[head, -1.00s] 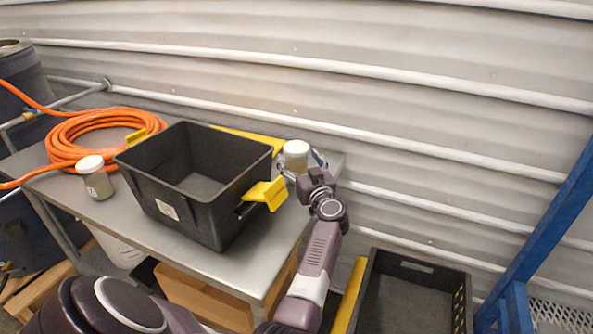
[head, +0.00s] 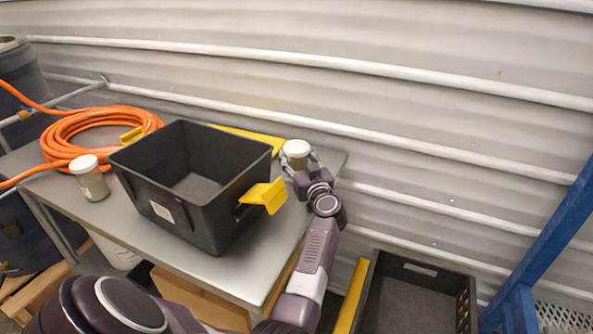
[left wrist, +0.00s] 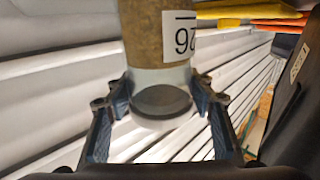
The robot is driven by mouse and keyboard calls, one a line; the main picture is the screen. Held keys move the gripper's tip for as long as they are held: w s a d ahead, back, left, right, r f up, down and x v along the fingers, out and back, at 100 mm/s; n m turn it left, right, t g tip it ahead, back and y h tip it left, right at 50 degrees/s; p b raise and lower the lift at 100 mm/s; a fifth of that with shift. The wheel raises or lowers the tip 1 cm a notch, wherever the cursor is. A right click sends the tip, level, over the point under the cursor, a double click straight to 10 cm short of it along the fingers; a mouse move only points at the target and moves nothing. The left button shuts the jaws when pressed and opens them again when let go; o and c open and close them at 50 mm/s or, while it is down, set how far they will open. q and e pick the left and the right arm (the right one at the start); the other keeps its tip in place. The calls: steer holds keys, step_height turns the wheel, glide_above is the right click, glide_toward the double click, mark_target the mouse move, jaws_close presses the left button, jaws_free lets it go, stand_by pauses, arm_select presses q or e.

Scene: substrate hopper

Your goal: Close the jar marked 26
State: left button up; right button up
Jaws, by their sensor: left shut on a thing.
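The jar marked 26 (left wrist: 158,35) shows in the left wrist view, its label upside down there and its contents brown. It also shows in the head view (head: 297,162), standing at the table's back right corner with a white top (head: 297,148). My left gripper (left wrist: 168,95) is shut on this jar, one finger on each side of its pale end. The end face looks dark grey in the wrist view; I cannot tell how the lid is seated. A second white-topped jar (head: 90,181) stands at the left, its number unreadable. My right gripper is out of view.
A black bin (head: 185,208) with yellow handles fills the middle of the metal table (head: 130,228). A coiled orange hose (head: 75,128) lies at the back left. A black crate (head: 415,300) and a blue frame (head: 540,235) stand at the right. The corrugated wall is close behind.

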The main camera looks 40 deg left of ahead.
arm_select(q)
steer(key=shift+w+r, duration=0.1)
jaws_close()
steer(key=shift+r, duration=0.1)
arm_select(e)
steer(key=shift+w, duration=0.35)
arm_select(q)
steer(key=shift+r, duration=0.1)
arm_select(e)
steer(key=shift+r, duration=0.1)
arm_select(q)
step_height(320, 180, up, 20)
steer(key=p, duration=0.5)
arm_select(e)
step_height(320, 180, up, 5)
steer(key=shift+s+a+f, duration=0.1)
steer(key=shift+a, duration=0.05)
